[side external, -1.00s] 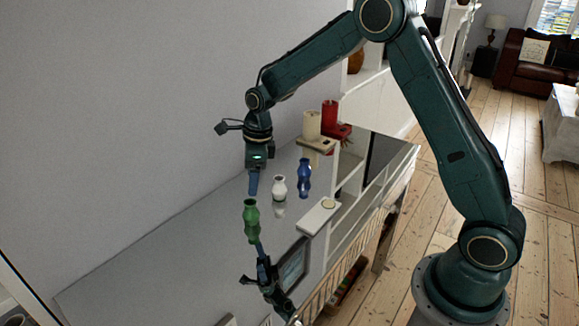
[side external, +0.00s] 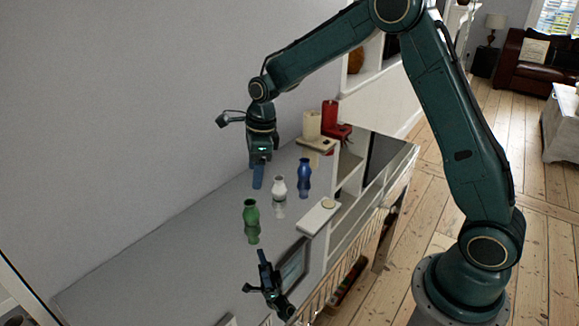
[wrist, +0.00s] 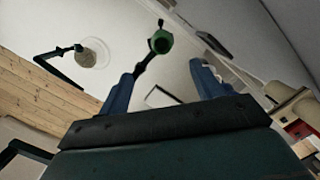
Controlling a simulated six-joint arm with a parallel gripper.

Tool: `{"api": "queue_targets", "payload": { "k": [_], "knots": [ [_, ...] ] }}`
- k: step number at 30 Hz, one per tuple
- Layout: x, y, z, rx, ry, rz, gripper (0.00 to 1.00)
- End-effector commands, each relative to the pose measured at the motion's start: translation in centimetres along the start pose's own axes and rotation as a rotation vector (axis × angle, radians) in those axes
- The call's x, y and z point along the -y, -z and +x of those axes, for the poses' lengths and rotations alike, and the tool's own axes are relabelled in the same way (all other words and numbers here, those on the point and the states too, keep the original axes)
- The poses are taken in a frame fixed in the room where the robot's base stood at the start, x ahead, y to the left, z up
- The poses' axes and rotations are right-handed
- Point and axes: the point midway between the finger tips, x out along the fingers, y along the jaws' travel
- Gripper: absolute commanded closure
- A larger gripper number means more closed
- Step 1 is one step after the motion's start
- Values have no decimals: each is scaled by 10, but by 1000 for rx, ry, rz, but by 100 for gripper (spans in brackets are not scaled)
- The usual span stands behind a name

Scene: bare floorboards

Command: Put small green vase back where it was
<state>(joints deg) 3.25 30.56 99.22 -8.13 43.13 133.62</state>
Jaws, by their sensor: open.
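The small green vase (side external: 251,211) stands upright on the glossy grey cabinet top (side external: 170,255), with its reflection below it. In the wrist view the green vase (wrist: 160,43) shows beyond the gap between my fingers, apart from them. My gripper (side external: 258,184) hangs above and behind the vase, clear of it. In the wrist view my gripper (wrist: 162,82) has its two blue fingers spread, with nothing between them.
A white vase (side external: 279,187) and a blue vase (side external: 304,174) stand to the right of the green one. A small white block (side external: 319,216) lies near the front edge. The left of the top is clear.

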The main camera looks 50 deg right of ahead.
Motion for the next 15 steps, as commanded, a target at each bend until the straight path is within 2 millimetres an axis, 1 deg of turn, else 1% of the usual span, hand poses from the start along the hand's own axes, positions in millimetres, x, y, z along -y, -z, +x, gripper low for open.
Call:
{"api": "queue_targets", "payload": {
  "k": [1,5,8,9,15],
  "knots": [
    [-3,1,-10,5,9,-40,34],
    [-15,7,-37,11,33,-189,34],
    [-27,14,-61,16,59,-332,34],
    [-32,17,-71,16,70,-392,34],
    [-62,36,-114,9,123,-693,34]
  ]
}}
